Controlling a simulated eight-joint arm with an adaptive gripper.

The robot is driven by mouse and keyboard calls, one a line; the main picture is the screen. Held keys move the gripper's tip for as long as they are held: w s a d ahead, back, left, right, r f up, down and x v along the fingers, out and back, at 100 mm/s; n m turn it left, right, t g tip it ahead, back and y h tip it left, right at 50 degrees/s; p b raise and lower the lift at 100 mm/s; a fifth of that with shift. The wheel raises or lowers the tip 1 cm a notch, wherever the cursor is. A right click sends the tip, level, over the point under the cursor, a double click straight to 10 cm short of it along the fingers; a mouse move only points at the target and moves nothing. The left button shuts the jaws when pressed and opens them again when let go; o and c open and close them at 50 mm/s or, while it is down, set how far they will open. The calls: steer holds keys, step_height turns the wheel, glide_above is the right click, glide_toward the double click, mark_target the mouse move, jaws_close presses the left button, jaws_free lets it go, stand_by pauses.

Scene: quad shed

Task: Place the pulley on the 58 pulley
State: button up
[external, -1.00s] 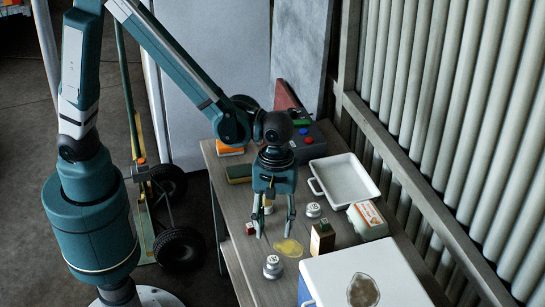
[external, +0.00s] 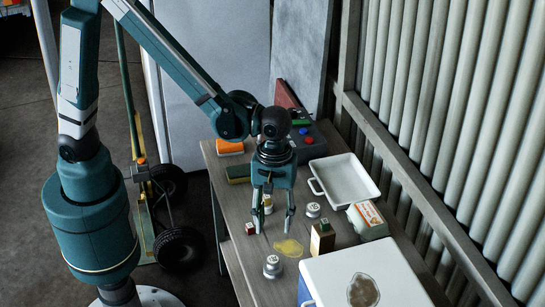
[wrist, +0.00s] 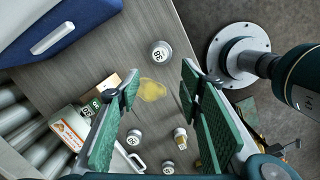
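A grey round pulley (external: 272,266) with a dark-on-white number face stands near the table's front left; in the wrist view this pulley (wrist: 161,51) seems to read 58, seen upside down. A second grey pulley (external: 313,210) stands right of my gripper; it also shows in the wrist view (wrist: 134,137). A third grey round piece (wrist: 168,167) shows low in the wrist view; my gripper seems to hide it in the external view. My gripper (external: 275,232) is open and empty above the table, its fingers wide apart in the wrist view (wrist: 160,100).
A yellow stain (external: 288,248) marks the table. A white-lidded cooler (external: 330,285) fills the front right.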

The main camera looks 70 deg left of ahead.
steer(key=a+r+m+t, duration=0.2)
steer(key=a+r+m, duration=0.1)
steer(key=a+r, duration=0.6)
steer(key=s+a+r+m+t, duration=0.2)
steer(key=s+a+r+m, duration=0.1)
steer(key=a, duration=0.6)
steer(key=s+a+r+m+t+y, duration=0.1)
steer(key=s+a+r+m, duration=0.2)
steer(key=a, duration=0.6)
steer(key=s+a+r+m+t, duration=0.2)
steer(key=s+a+r+m, duration=0.1)
steer(key=a, duration=0.6)
steer(key=shift+s+a+t, duration=0.3)
steer(key=shift+s+a, duration=0.05)
steer(key=shift+s, duration=0.2)
